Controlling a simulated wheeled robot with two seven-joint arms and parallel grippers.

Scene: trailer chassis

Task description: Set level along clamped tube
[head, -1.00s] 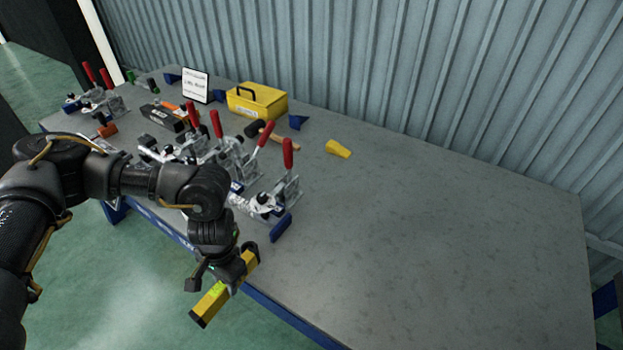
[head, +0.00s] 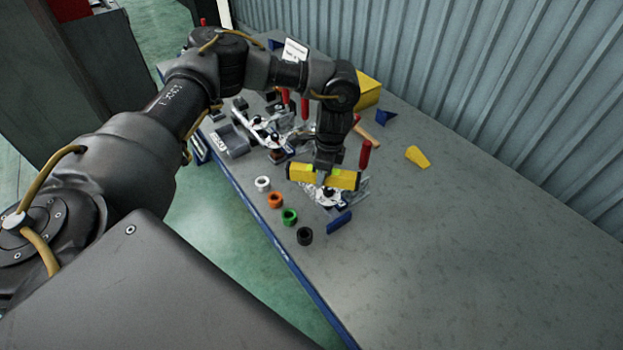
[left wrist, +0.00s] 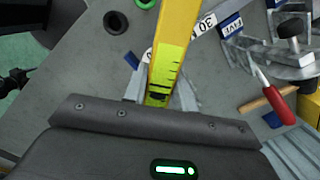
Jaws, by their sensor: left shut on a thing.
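The yellow spirit level (head: 345,180) is in my left gripper (head: 324,177), which is shut on it. It is held above a toggle clamp (head: 327,199) with a red handle (head: 365,153). In the left wrist view the level (left wrist: 176,38) runs away from the gripper (left wrist: 158,100). I cannot make out the clamped tube; the level and gripper cover that spot. I cannot tell whether the level touches anything below. My right gripper is not in view.
White (head: 263,183), orange (head: 274,200), green (head: 289,216) and black (head: 304,235) rings line the front edge. More clamps (head: 270,135) stand to the left. A blue block (head: 339,222), yellow wedge (head: 417,156) and yellow toolbox (head: 368,92) lie around. The table's right side is clear.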

